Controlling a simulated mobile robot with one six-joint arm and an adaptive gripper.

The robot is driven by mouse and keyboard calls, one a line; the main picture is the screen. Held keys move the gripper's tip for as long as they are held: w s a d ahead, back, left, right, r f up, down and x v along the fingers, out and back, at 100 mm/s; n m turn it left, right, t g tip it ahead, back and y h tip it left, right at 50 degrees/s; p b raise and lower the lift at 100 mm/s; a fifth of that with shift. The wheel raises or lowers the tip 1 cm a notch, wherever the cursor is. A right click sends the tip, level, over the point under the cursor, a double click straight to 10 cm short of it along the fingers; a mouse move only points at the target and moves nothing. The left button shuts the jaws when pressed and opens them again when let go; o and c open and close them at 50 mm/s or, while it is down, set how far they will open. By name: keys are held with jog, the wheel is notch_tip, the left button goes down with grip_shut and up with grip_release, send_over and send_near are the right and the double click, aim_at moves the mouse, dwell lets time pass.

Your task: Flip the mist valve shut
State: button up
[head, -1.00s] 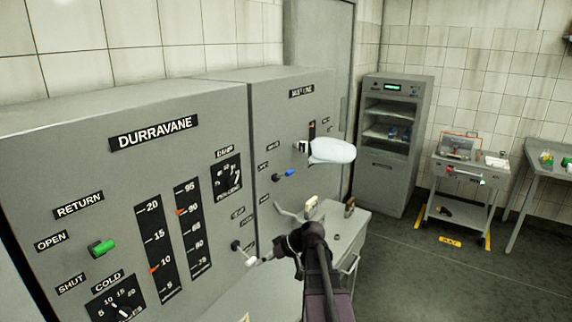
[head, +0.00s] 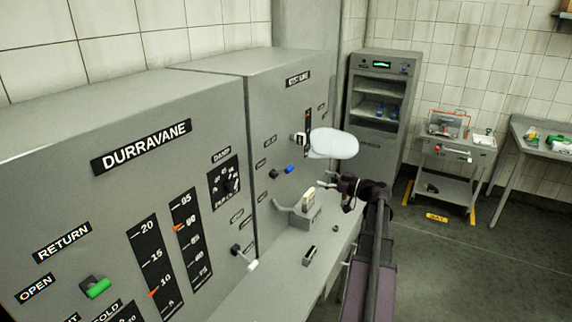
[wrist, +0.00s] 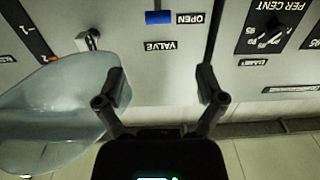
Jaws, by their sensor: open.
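The mist valve is a blue-handled lever (head: 289,169) on the face of the far grey cabinet, whose nameplate (head: 297,78) reads roughly MIST LINE. Its blue handle also shows at the top of the wrist view (wrist: 159,17), which is upside down, beside the OPEN label (wrist: 189,18) and the VALVE label (wrist: 160,45). My gripper (head: 334,194) is open and empty, to the right of the blue handle and apart from it. In the wrist view its two fingers (wrist: 162,84) are spread, with the handle beyond the gap between them.
A pale, translucent rounded piece (head: 333,144) juts from the panel near the valve. A green-handled lever (head: 98,288) and a white-tipped lever (head: 252,265) are on the near DURRAVANE cabinet (head: 60,190). A ledge (head: 285,262) runs below. A rack (head: 378,165) and a cart (head: 455,152) stand behind.

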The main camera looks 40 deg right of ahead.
aim_at(291, 168)
jog(key=shift+w+d, duration=0.1)
dwell(0.4)
jog(key=x, duration=1.3)
jog(key=shift+w, duration=0.3)
grip_shut()
